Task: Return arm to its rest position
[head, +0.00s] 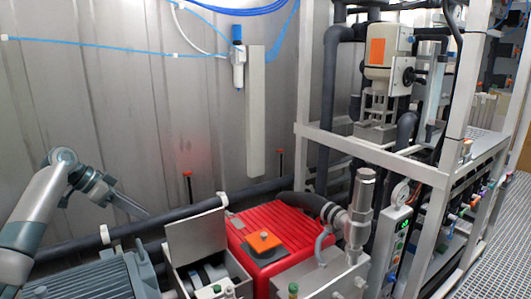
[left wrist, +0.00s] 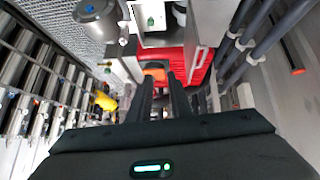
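My left arm (head: 38,210) comes in from the left side of the head view, bent at the elbow. Its gripper (head: 147,214) points down and to the right, above the grey ribbed motor housing and in front of the metal wall. In the left wrist view the two dark fingers of the gripper (left wrist: 160,78) stand apart with a gap between them, and nothing is held. My right gripper is in neither view.
A red ribbed box (head: 280,226) with an orange block (head: 264,241) stands right of the gripper. An open grey lid (head: 196,236) is nearer. A dark pipe (head: 180,232) runs behind. A white frame (head: 375,152) with piping fills the right.

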